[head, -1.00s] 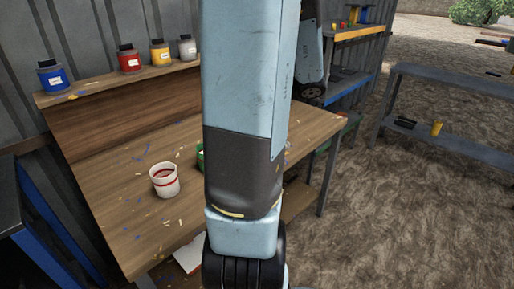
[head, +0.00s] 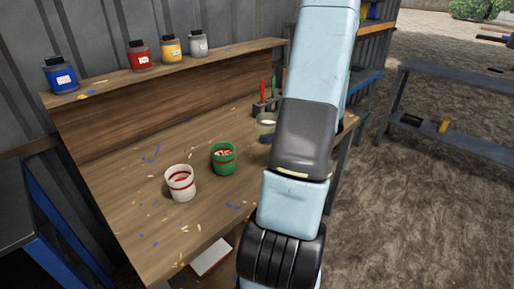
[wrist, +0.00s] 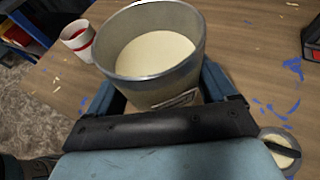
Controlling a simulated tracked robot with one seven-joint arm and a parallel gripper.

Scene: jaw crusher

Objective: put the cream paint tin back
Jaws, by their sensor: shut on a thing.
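The cream paint tin (wrist: 150,50) is an open grey metal tin with pale cream paint inside and a label on its side. My gripper (wrist: 160,92) is shut on it, with a blue finger at either side. In the head view the tin (head: 266,121) shows beside my arm, above the right part of the wooden bench (head: 150,215). My arm hides part of it, and I cannot tell its height above the wood.
A white cup with a red band (head: 180,183) and a green cup (head: 223,158) stand on the bench. Blue (head: 61,76), red (head: 140,55), yellow (head: 171,47) and grey (head: 198,43) jars line the back ledge. Brush-like handles (head: 268,92) stand near the tin.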

